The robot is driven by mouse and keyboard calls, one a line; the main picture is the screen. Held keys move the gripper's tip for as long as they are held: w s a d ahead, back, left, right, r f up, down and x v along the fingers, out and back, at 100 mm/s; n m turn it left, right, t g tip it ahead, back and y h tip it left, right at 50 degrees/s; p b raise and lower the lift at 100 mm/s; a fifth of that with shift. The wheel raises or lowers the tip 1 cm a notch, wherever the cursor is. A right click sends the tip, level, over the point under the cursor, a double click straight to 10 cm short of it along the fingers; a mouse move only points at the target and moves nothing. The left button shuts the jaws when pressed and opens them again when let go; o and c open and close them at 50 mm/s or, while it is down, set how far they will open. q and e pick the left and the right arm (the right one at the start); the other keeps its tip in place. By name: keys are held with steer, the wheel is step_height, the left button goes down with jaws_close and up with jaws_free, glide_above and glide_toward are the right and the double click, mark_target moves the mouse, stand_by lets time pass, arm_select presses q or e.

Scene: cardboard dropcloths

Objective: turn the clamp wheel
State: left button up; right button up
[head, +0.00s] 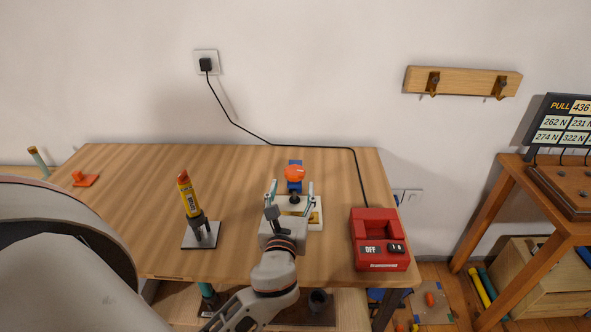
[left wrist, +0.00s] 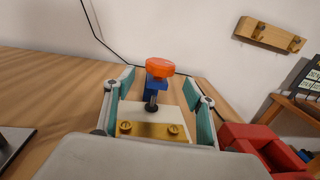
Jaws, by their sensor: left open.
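The clamp wheel (head: 294,173) is an orange disc on top of a small blue clamp (head: 294,186) with a dark screw below it. The clamp stands at the far side of a white block (head: 317,222) with a brass plate, on the wooden table. In the left wrist view the wheel (left wrist: 160,67) shows straight ahead, above the brass plate (left wrist: 152,130) with its two screws. My left gripper (head: 291,189) is open and empty. Its teal-padded fingers (left wrist: 160,84) stand either side of the clamp, apart from the wheel. My right gripper is not in view.
A red box (head: 379,255) marked OFF stands right of the clamp, its black cable running to a wall socket (head: 206,63). A yellow tube (head: 187,194) on a stand (head: 201,236) is left of it. An orange piece (head: 84,179) lies far left. The table between is clear.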

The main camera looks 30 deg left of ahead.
mark_target(294, 181)
arm_select(q)
steer(key=x, duration=0.6)
steer(key=shift+w+a, duration=0.15)
steer(key=shift+w, duration=0.15)
steer(key=shift+c, duration=0.3)
steer(key=c, duration=1.1)
